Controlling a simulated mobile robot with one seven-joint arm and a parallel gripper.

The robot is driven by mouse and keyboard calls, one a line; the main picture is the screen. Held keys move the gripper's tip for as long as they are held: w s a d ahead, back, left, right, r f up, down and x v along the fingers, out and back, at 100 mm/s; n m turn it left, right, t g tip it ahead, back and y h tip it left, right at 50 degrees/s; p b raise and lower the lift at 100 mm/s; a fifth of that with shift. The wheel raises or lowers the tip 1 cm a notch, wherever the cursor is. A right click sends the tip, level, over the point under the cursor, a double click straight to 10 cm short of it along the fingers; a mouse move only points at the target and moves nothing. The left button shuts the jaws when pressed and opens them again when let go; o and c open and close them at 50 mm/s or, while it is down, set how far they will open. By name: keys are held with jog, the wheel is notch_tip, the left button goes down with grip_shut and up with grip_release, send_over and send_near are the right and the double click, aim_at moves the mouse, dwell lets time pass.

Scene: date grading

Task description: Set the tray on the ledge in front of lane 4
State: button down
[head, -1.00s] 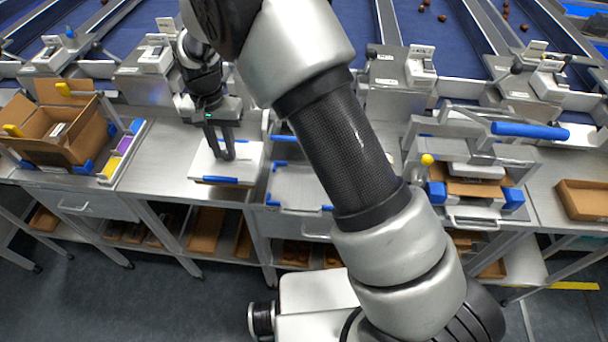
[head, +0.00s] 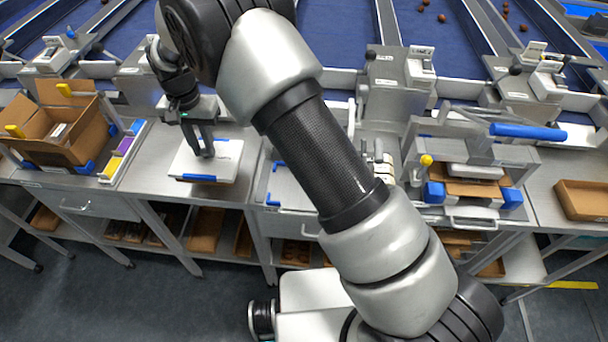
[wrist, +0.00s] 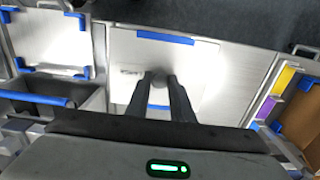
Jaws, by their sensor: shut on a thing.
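The tray (head: 225,163) is a flat, pale piece with blue strips on its near and far edges. It is over the left part of the steel ledge (head: 150,165); I cannot tell whether it touches it. My gripper (head: 205,153) points down onto the tray's middle and is shut on it. In the wrist view the tray (wrist: 195,65) lies ahead of the fingers (wrist: 158,80), with a small grey grip piece between them. The tray's middle is partly hidden by the fingers. I cannot read a number for lane 4.
Left of the tray stand an open cardboard box (head: 45,125) and a rack of coloured blocks (head: 115,160). Right of it is a flat bay with blue corners (head: 285,185), partly hidden by my arm. Farther right is a fixture with a blue handle (head: 528,131). Blue lanes (head: 330,30) run behind.

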aim_at(193, 155)
jog(key=shift+w+a, duration=0.25)
jog(key=shift+a, duration=0.7)
jog(key=shift+w+a, duration=0.2)
jog(key=shift+a, duration=0.75)
jog(key=shift+f+b, duration=1.45)
jog(key=shift+f, duration=1.2)
jog(key=c, duration=1.5)
grip_release()
jog(key=shift+o, duration=0.2)
jog(key=shift+r+p, duration=2.45)
jog(key=shift+r, duration=2.1)
